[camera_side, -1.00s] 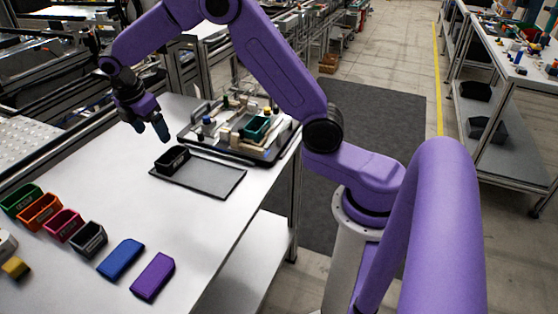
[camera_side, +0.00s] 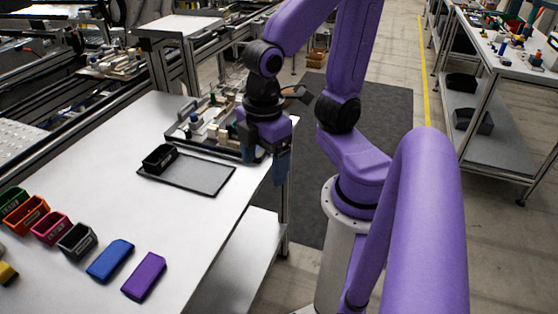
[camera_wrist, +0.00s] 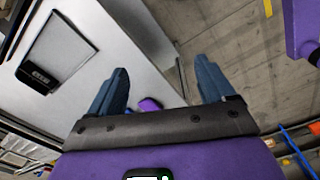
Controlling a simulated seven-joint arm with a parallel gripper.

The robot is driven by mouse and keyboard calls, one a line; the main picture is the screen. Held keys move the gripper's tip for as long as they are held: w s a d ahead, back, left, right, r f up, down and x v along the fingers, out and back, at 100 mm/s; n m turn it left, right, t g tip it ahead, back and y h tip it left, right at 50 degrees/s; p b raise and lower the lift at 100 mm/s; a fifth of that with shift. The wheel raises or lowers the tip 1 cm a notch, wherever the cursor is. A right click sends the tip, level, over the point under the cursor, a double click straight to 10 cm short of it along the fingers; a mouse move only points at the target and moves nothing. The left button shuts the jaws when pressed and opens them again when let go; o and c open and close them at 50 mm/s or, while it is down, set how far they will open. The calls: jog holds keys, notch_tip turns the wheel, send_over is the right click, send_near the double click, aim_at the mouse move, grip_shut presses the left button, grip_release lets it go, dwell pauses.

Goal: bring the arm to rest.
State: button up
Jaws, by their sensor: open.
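My gripper (camera_side: 265,158) hangs at the table's right edge in the side view, fingers pointing down, just right of the dark tray. In the wrist view my gripper (camera_wrist: 160,85) has its two blue-grey fingers spread wide with nothing between them. Far below them lie the table edge and the floor. A black bin (camera_side: 160,158) stands at the left end of the flat dark tray (camera_side: 205,178). The black bin also shows in the wrist view (camera_wrist: 38,78).
The pallet fixture (camera_side: 205,140) with small parts stands behind the tray, partly hidden by my gripper. Green, orange, pink and black bins line the left of the white table (camera_side: 140,215). A blue block (camera_side: 110,260) and a purple block (camera_side: 144,276) lie near its front edge.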

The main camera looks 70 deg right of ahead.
jog(key=s, duration=0.1)
jog(key=d, duration=0.1)
jog(key=s, duration=0.1)
jog(key=shift+s+d+f, duration=0.15)
jog(key=shift+s+f, duration=0.15)
jog(key=shift+s, duration=0.05)
dwell(1.7)
